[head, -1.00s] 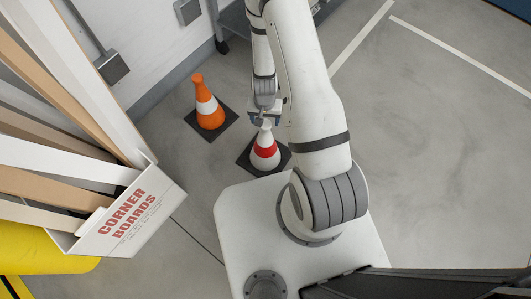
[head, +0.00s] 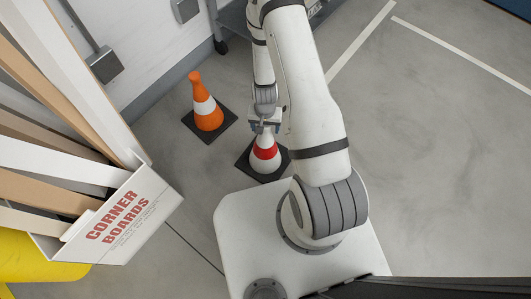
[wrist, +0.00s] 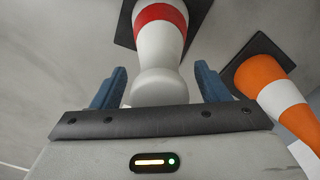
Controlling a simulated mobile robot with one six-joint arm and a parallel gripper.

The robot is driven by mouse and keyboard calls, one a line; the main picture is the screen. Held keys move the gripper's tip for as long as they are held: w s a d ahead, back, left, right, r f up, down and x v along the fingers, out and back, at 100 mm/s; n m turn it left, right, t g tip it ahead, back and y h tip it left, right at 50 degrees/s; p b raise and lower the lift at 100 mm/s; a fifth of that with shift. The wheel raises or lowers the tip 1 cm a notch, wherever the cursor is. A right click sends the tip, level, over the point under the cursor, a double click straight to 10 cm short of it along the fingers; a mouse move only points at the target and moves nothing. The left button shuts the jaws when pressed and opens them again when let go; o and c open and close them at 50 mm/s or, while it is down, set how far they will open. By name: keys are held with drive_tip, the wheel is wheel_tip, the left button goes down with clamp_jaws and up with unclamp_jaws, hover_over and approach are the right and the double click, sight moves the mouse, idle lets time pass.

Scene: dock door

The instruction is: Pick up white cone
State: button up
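The white cone (head: 265,165) has a red band and a dark square base, and stands upright on the floor just beyond my base in the head view. In the wrist view the white cone (wrist: 161,45) points its rounded tip toward my palm. My gripper (head: 265,127) is at the cone's top in the head view. In the wrist view the blue fingers of my gripper (wrist: 159,88) stand apart on either side of the tip, with a visible gap on both sides. The gripper is open and holds nothing.
An orange cone (head: 208,115) with a white band stands close by, up and left of the white cone; it also shows at the right in the wrist view (wrist: 275,88). A corner boards box (head: 125,222) is at the left. Floor at the right is clear.

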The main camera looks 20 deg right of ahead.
clamp_jaws()
idle(0.6)
